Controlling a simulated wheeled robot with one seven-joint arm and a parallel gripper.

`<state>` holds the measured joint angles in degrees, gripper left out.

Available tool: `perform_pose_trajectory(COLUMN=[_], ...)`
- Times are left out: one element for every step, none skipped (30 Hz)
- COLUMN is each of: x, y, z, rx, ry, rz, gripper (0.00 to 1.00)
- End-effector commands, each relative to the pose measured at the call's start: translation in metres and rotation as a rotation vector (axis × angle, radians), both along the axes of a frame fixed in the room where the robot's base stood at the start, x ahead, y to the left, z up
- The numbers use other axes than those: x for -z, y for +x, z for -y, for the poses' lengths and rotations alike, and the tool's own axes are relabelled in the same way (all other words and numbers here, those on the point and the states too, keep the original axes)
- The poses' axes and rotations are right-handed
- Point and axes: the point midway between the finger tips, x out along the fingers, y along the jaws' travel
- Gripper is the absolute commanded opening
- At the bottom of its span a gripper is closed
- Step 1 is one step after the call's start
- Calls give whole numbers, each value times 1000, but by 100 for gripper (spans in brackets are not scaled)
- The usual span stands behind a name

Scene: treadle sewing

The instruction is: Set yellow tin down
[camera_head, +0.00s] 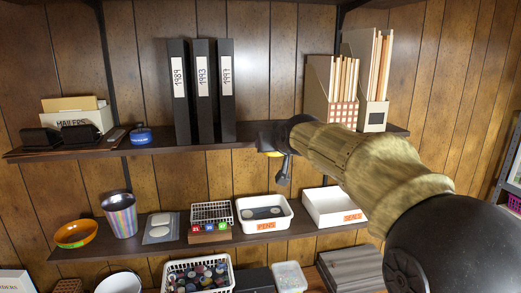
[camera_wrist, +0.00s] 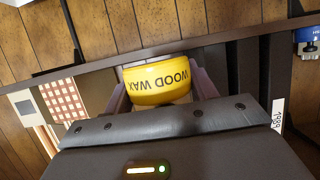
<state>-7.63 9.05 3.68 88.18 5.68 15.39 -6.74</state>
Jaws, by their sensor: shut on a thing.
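The yellow tin (camera_wrist: 158,80), lettered WOOD WAX, is between the two fingers of my gripper (camera_wrist: 162,95) in the wrist view, its lettering upside down. My gripper (camera_head: 272,137) is shut on it. In the head view only a small yellow part of the tin (camera_head: 271,153) shows; the gripper hides the rest. The tin is at the upper shelf (camera_head: 240,143), in the gap between the black binders and the magazine files. I cannot tell whether it touches the shelf.
Black binders (camera_head: 201,92) stand left of my gripper, and magazine files (camera_head: 335,92) stand to the right. A blue tin (camera_head: 141,136) sits farther left. The lower shelf (camera_head: 271,238) holds a PINS bin (camera_head: 264,227) and a SEALS box (camera_head: 336,220).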

Motion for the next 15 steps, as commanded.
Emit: perform_pose_trajectory(x=[14,22,32,40,49,60,68,76,87,95,102,113,121,129,140], y=[-3,-5,-7,-9,-11,-12,-14,-16,-18,-19,-21,-24,-25,-26,-29], z=[4,6,8,10,12,15,17,18,21,23,25,27,28,30,32], rx=[7,11,15,17,23,28,32,34,40,43,46,50,53,56,59], ry=[0,0,-1,-1,-1,1,0,0,-1,-1,-1,-1,-1,-2,-1], rz=[-4,-4,-4,-4,-5,-4,-5,-5,-5,-6,-5,-6,-6,-6,-6], gripper=[32,32,32,32,32,32,32,32,32,32,32,32,32,32,32])
